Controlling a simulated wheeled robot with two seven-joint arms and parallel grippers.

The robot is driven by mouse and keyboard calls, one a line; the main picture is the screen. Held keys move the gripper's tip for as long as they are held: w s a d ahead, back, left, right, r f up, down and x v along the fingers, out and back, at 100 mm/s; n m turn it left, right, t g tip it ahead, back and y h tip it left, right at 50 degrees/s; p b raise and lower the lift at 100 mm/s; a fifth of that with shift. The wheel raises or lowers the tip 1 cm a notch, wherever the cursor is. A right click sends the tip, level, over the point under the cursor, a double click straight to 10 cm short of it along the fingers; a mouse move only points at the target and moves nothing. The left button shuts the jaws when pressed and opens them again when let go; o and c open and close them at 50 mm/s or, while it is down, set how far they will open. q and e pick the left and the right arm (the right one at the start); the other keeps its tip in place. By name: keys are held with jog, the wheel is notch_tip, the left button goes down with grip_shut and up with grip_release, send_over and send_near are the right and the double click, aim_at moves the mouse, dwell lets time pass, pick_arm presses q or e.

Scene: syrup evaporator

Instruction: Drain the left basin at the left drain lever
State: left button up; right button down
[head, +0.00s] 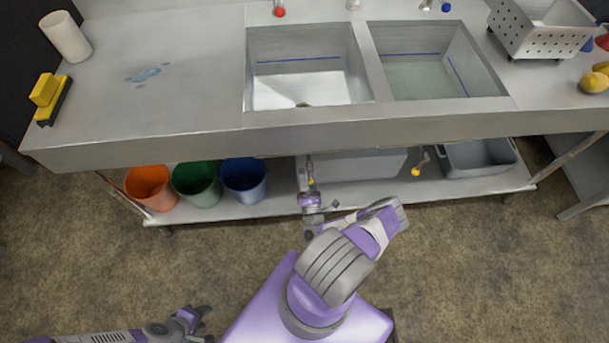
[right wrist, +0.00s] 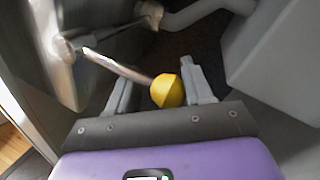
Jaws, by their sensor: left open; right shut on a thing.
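The left basin (head: 300,80) has a blue line on its back wall and a bright floor; I cannot tell how much liquid it holds. The left drain lever (head: 310,169) hangs below it under the counter, with a yellow knob. In the right wrist view the lever's metal rod (right wrist: 120,66) ends in the yellow knob (right wrist: 167,90), which sits between the fingers of my right gripper (right wrist: 162,92). My left gripper (head: 200,318) is open and empty above the floor at lower left.
The right basin (head: 425,75) holds greenish liquid; its drain lever (head: 418,166) also has a yellow knob. On the lower shelf stand orange (head: 150,187), green (head: 196,183) and blue (head: 244,180) buckets and grey tubs (head: 478,158). The counter's front edge overhangs the lever.

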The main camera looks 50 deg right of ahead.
jog(key=shift+d+r, duration=0.15)
jog(key=shift+r, duration=0.15)
jog(key=shift+c, duration=2)
grip_release()
jog(key=shift+s, duration=0.15)
jog(key=shift+f, duration=0.1)
jog(key=shift+s+a+f, duration=0.15)
jog(key=shift+a, duration=0.1)
jog(key=p+v, duration=0.1)
jog(key=v, duration=0.6)
